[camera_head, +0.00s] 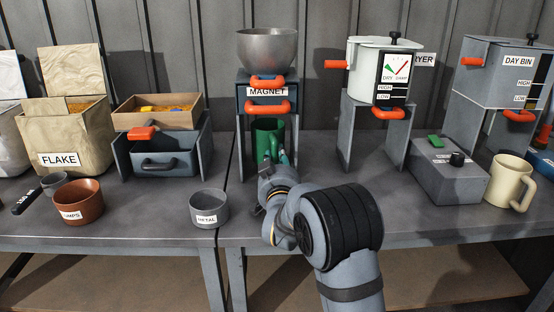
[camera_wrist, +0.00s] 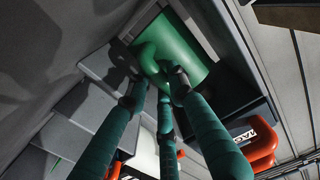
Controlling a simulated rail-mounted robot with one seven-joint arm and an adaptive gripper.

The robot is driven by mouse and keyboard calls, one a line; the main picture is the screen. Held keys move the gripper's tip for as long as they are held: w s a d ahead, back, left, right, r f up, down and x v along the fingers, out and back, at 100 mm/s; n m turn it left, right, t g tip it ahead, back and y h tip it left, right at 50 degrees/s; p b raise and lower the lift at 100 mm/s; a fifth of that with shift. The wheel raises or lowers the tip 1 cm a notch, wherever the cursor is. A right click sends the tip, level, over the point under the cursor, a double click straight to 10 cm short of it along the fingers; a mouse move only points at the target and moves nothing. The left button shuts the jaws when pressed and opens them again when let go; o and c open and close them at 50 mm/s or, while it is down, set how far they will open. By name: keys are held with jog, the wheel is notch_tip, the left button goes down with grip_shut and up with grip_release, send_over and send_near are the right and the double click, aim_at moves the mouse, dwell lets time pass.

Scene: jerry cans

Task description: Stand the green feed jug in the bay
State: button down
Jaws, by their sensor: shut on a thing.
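The green feed jug (camera_head: 267,131) stands upright in the bay under the box labelled MAGNET (camera_head: 267,98), between its grey side walls. My gripper (camera_head: 275,158) reaches in from the front and is shut on the jug. In the wrist view the jug (camera_wrist: 187,55) fills the top middle, with my dark fingertips (camera_wrist: 157,88) at its near side, around what looks like its handle. My fingers hide part of that side. The jug's base is partly hidden in the head view, so I cannot tell whether it rests on the bay floor.
A steel bowl (camera_head: 267,48) sits above the magnet box, with orange handles below it. A grey METAL cup (camera_head: 209,207) stands front left of the bay. The DRYER (camera_head: 365,68) stands to the right, with a grey control box (camera_head: 447,172) and cream jug (camera_head: 509,182) beyond.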

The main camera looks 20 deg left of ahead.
jog(key=shift+f+b, duration=0.25)
jog(key=shift+b, duration=0.15)
dwell(0.3)
jog(key=c, duration=1.4)
grip_release()
jog(key=shift+r, duration=0.1)
jog(key=shift+c, duration=0.2)
